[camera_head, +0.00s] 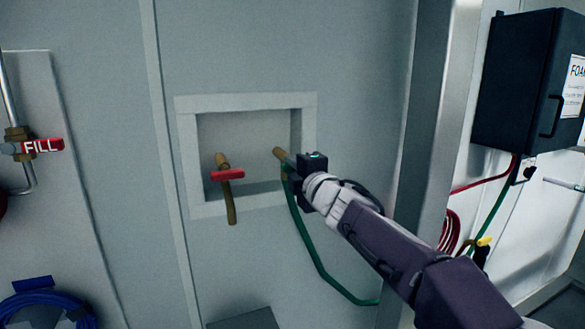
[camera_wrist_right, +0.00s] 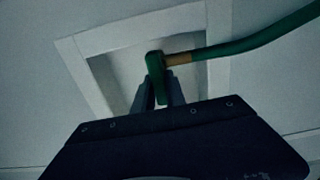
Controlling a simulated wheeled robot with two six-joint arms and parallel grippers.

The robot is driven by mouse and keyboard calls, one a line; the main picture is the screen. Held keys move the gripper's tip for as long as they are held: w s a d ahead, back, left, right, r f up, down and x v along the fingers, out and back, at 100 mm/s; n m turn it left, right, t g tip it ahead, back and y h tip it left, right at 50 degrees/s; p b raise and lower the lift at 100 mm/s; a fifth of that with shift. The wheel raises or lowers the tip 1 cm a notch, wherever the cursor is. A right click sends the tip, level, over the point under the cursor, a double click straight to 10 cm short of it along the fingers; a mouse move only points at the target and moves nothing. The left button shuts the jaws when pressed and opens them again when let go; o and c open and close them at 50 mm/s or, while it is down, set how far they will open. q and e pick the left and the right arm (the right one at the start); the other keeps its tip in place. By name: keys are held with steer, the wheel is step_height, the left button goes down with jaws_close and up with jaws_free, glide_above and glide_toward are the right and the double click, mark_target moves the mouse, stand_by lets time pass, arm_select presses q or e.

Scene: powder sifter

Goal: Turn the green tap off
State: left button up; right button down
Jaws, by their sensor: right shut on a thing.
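The green tap is in the wall recess. In the head view its brass body (camera_head: 279,153) shows at the recess's right side, and my gripper hides its handle. My right gripper (camera_head: 292,166) reaches in from the right and is at this tap. In the right wrist view the green handle (camera_wrist_right: 154,66) stands between the two fingers of my right gripper (camera_wrist_right: 160,92), which is shut on it. A brass fitting (camera_wrist_right: 178,59) and a green hose (camera_wrist_right: 250,43) run right from the tap there. My left gripper is not in view.
A brass tap with a red handle (camera_head: 227,175) is left of my gripper in the same white-framed recess (camera_head: 185,150). The green hose (camera_head: 310,240) hangs below. A metal post (camera_head: 440,110) and a dark box (camera_head: 515,80) are at the right. A FILL valve (camera_head: 42,146) is far left.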

steer(key=shift+f, duration=0.3)
steer(key=c, duration=1.4)
jaws_free()
steer(key=shift+c, duration=0.2)
steer(key=shift+o, duration=0.3)
steer(key=shift+s+r, duration=0.1)
steer(key=shift+r, duration=0.1)
steer(key=v, duration=0.9)
steer(key=shift+b, duration=0.45)
